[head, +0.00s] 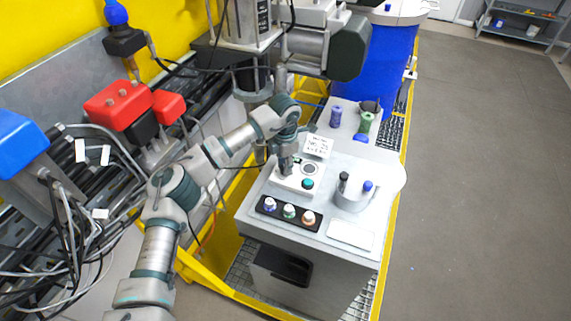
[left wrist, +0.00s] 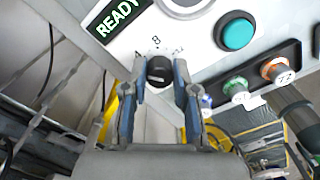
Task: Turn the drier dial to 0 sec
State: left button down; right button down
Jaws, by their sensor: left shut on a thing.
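The drier dial is a black round knob (left wrist: 160,72) on the white panel in the left wrist view. My left gripper (left wrist: 161,82) is shut on the dial, with one blue-grey finger on each side. In the head view my left gripper (head: 286,163) reaches down to the left part of the small white control box (head: 294,184) and hides the dial. My right gripper is not in view.
A READY display (left wrist: 116,16) and a teal button (left wrist: 235,32) sit near the dial. A black strip of several small knobs (head: 290,213) lies in front. A round holder (head: 350,197) with pens stands at right. Grey machinery (head: 350,48) overhangs the back.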

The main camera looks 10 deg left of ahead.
pick_arm(q)
jog(key=shift+r+n, duration=0.1)
jog(key=shift+n, duration=0.7)
jog(key=shift+n+p, duration=0.3)
jog(key=shift+n, duration=0.2)
jog(key=n+p, duration=0.1)
jog(key=n, duration=0.3)
jog(key=shift+n, duration=2.1)
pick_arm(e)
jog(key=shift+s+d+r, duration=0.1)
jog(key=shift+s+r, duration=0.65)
pick_arm(q)
jog(key=c, duration=0.9)
grip_release()
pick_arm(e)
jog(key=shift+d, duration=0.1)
